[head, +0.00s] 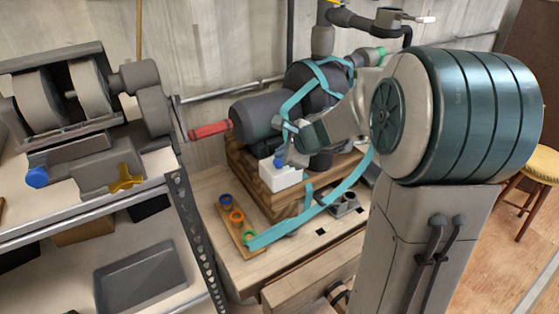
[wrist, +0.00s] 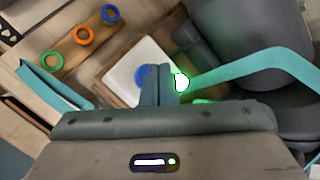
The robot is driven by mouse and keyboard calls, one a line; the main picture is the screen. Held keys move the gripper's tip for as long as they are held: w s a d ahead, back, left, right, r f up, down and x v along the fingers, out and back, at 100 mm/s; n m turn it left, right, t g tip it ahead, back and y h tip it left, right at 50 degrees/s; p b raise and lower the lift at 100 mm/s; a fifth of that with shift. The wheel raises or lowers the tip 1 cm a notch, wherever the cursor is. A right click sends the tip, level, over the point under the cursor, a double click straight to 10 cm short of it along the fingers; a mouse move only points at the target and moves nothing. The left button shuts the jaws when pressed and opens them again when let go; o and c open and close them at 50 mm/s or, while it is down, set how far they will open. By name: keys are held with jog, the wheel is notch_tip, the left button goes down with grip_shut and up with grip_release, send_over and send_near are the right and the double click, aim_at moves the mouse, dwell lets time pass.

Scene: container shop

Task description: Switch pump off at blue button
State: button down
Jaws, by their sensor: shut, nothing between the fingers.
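The blue button (head: 279,162) sits on top of a white box (head: 283,180) beside the pump (head: 258,114). In the wrist view the blue button (wrist: 141,76) shows on the white box (wrist: 125,70), partly hidden behind my fingers. My gripper (head: 290,156) is shut and empty, its fingertips right at the button. In the wrist view my gripper (wrist: 157,70) overlaps the button's right side. I cannot tell whether they touch or whether the button is pressed. A bright green-white light (wrist: 182,82) glows just right of the fingers.
A teal strap (head: 320,211) runs over the pump and across the bench. A wooden strip with coloured rings (head: 237,217) lies in front. A grinder-like machine (head: 75,95) with another blue knob (head: 37,177) stands at left. A red handle (head: 210,130) sticks out left of the pump.

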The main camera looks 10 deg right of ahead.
jog(key=shift+f, duration=0.1)
dwell(0.3)
jog(key=shift+f+b, duration=0.35)
jog(key=shift+b, duration=0.15)
jog(key=shift+f, duration=0.1)
dwell(0.4)
jog(key=shift+r+p, duration=0.3)
jog(key=shift+r, duration=0.25)
notch_tip(320, 180, up, 6)
jog(key=p, duration=0.5)
jog(key=shift+s+a, duration=0.1)
